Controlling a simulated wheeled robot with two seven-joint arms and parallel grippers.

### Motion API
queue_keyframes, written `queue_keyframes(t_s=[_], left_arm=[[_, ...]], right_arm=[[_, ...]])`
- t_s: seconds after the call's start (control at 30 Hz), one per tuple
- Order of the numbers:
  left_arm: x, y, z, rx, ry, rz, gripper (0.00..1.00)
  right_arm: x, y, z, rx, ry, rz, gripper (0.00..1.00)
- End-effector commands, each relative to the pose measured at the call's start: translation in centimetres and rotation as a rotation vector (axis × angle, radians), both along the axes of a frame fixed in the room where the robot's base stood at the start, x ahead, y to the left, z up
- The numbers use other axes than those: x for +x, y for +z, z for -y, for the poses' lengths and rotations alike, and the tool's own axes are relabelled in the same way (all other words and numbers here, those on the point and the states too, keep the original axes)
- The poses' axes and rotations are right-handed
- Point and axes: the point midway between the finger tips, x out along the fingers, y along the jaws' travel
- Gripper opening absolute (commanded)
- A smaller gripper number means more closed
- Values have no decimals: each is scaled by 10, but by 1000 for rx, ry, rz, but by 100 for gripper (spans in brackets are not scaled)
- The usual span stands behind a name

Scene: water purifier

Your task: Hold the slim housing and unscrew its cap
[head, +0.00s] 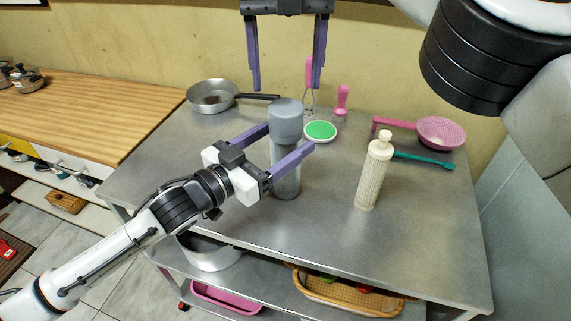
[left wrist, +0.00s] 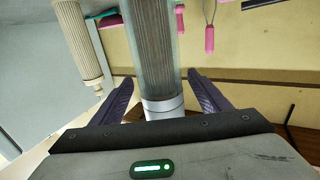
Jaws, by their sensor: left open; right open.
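The slim housing (head: 286,180) stands upright on the metal table, a grey cylinder with a wider grey cap (head: 286,118) on top. My left gripper (head: 290,136) is open, with one finger on each side of the housing just below the cap. In the left wrist view the clear housing (left wrist: 154,45) with a pleated core runs between the two fingers, with visible gaps to both. My right gripper (head: 287,86) is open and empty, fingers pointing down above and behind the cap.
A cream filter cartridge (head: 373,175) stands upright right of the housing. Behind are a green-topped round dish (head: 321,131), a pan (head: 212,96), pink utensils (head: 342,102), a pink strainer (head: 441,133) and a teal utensil (head: 425,159). The table's front is clear.

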Motion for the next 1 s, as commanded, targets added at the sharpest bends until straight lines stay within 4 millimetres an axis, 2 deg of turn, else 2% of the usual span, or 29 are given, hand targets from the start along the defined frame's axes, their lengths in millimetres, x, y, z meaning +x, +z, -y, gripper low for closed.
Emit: queue_keyframes(t_s=[0.1,0.3,0.67,1.0], left_arm=[[14,1,14,1,0,2,70],[28,0,28,2,1,1,70],[32,0,31,3,1,0,70],[31,-1,30,3,1,0,12]], right_arm=[[0,0,0,1,0,0,68],[0,0,0,1,0,0,68],[0,0,0,2,0,0,68],[0,0,0,2,0,0,68]])
